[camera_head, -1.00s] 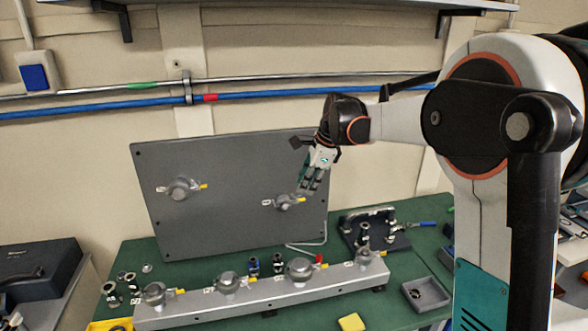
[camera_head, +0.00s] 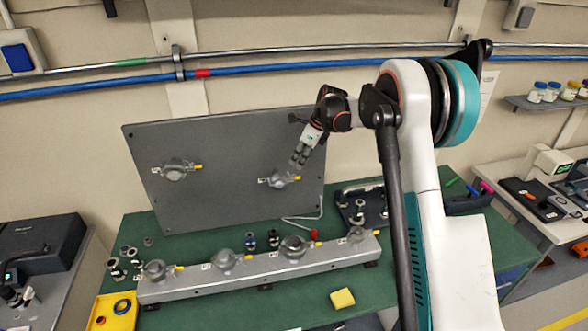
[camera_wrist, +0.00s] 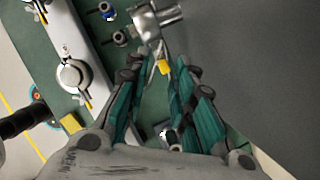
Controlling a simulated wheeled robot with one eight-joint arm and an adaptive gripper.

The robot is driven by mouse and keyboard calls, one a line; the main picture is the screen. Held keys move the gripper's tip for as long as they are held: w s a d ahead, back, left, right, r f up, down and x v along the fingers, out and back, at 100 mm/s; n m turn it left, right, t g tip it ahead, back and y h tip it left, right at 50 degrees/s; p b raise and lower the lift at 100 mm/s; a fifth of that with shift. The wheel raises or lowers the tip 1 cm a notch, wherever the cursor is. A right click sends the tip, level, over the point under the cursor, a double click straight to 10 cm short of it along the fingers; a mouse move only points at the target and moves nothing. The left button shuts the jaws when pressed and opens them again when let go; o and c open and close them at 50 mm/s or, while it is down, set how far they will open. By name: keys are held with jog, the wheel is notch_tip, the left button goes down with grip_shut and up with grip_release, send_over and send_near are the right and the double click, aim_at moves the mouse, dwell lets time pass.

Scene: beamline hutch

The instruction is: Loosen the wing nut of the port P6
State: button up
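A grey upright panel (camera_head: 225,205) carries two clamped ports, a left one (camera_head: 174,171) and a right one (camera_head: 279,181). Each has a yellow-tipped part at its right side. The small labels cannot be read, so I cannot tell which port is P6. My gripper (camera_head: 297,160) is at the right panel port, pointing down towards its yellow tip. In the wrist view my gripper (camera_wrist: 158,76) is open, with teal finger pads on either side of a yellow tip (camera_wrist: 164,67). A metal clamp (camera_wrist: 152,24) shows just beyond it. I cannot tell whether the fingers touch it.
A grey rail (camera_head: 210,283) with several more clamped ports stands on the green bench (camera_head: 210,317) below the panel. A yellow block (camera_head: 342,299), a yellow tray (camera_head: 113,313) and small fittings (camera_head: 251,242) lie around. Pipes (camera_head: 330,63) run along the wall.

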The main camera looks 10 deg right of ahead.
aim_at(291, 175)
jog(key=shift+x, duration=3.15)
grip_shut()
